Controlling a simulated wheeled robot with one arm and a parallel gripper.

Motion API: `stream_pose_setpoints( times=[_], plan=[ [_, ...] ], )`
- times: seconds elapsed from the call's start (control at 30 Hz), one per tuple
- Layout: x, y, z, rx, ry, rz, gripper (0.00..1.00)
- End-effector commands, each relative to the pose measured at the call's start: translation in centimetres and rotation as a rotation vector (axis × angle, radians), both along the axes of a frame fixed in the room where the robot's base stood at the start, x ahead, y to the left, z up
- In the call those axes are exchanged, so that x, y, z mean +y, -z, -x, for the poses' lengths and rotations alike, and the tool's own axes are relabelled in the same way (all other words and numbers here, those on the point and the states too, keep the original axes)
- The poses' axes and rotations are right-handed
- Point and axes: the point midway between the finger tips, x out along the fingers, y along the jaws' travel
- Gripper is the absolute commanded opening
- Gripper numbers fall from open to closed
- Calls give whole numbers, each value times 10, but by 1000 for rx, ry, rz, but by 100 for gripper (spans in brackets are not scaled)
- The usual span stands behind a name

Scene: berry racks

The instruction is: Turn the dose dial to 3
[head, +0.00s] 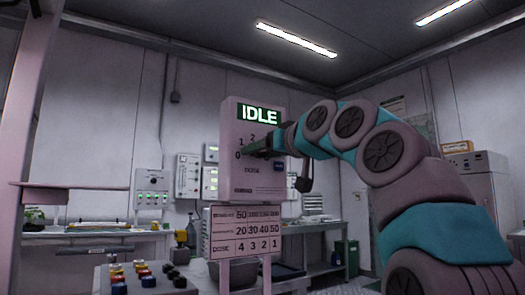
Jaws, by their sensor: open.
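The dosing unit (236,181) is a pale upright box with a lit green display (258,115) reading IDLE. Scale numbers 0, 1 and 2 show around the dial area on its front, and the word DOSE is printed below. My gripper (262,146) is up at the front of the box, over the dial area, and open. The dial itself is hidden behind my gripper and arm, so its pointer setting and any contact cannot be told. The 3 on the scale is also hidden.
A dose table sign (239,232) hangs below the unit. A panel with coloured buttons (146,277) stands at the lower left. Benches (95,234) run along the back wall, with control boxes above. A grey cabinet (479,180) stands at right, a green bin (346,258) near it.

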Motion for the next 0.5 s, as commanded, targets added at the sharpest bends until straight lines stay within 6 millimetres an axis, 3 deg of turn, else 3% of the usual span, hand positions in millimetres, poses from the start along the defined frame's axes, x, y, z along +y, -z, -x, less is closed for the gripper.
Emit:
stream_pose_setpoints(
  times=[0.17,0.5],
  plan=[
    [0,0,0,0,0,0,66],
    [0,0,0,0,0,0,27]
  ],
)
